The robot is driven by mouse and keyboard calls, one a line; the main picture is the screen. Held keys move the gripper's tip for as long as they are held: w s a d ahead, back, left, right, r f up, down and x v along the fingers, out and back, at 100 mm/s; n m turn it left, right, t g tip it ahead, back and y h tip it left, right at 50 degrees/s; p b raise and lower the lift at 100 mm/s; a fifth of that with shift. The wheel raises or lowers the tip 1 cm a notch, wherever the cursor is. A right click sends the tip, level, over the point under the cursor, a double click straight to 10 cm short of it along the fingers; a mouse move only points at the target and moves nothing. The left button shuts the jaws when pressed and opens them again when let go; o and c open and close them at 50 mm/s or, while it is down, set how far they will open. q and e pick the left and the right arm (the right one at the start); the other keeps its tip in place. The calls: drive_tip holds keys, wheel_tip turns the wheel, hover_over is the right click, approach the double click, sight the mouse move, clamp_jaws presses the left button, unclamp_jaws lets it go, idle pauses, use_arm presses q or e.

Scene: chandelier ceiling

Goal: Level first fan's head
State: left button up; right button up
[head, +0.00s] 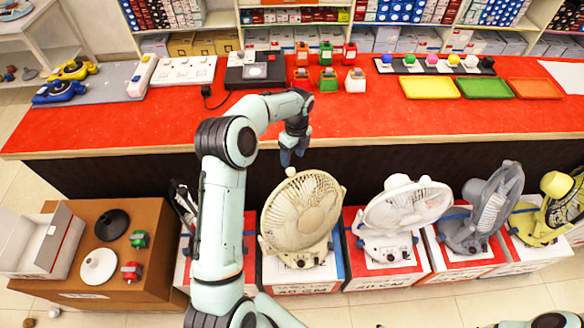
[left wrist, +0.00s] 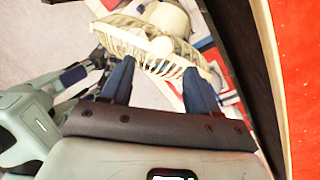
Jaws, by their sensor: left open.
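A row of fans stands on boxes in front of the counter. The cream fan (head: 302,213) has its round cage facing up and toward me, so its head looks tilted back. My left gripper (head: 291,160) is just above the top rim of that cage. In the left wrist view my left gripper (left wrist: 159,80) is open, with the cream cage (left wrist: 140,42) beyond and between its blue fingers; I cannot tell whether they touch it. A dark fan (head: 183,200) at the left end is mostly hidden by my arm. My right gripper is not in view.
The white fan (head: 405,206), grey fan (head: 490,208) and yellow fan (head: 553,212) stand to the right. The red counter (head: 390,122) is close behind the gripper. A brown table (head: 150,275) with an open box (head: 48,240) is at left.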

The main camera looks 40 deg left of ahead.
sight(291, 170)
use_arm(q)
drive_tip(key=f, duration=0.7)
drive_tip(key=shift+s+a, duration=0.1)
drive_tip(key=shift+s, duration=0.2)
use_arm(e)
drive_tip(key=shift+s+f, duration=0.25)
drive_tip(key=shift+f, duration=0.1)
use_arm(q)
drive_tip(key=shift+r, duration=0.1)
